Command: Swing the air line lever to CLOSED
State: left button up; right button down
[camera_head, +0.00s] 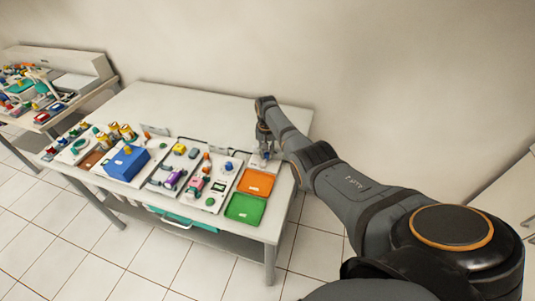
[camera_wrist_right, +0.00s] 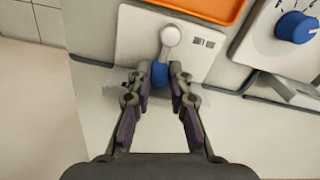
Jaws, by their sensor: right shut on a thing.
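The air line lever (camera_wrist_right: 170,36) shows in the right wrist view as a white arm with a round white pivot on a white plate (camera_wrist_right: 134,40). A blue knob (camera_wrist_right: 159,76) is at its near end. My right gripper (camera_wrist_right: 159,70) is shut on the blue knob, one finger on each side. In the head view my right gripper (camera_head: 265,150) is at the right end of the table and hides most of the lever. Dark marks on the plate, right of the pivot, are too small to read. My left gripper is out of view.
An orange tray (camera_head: 257,182) and a green tray (camera_head: 245,208) are at the table's right end. A panel with a blue dial (camera_wrist_right: 297,27) is beside the lever plate. The table's back strip is clear.

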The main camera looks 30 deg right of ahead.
aim_at(266, 154)
jog(key=shift+w, duration=0.1)
dwell(0.3)
jog(key=c, duration=1.2)
grip_release()
notch_tip(266, 154, up, 12)
jog(key=shift+r, duration=0.1)
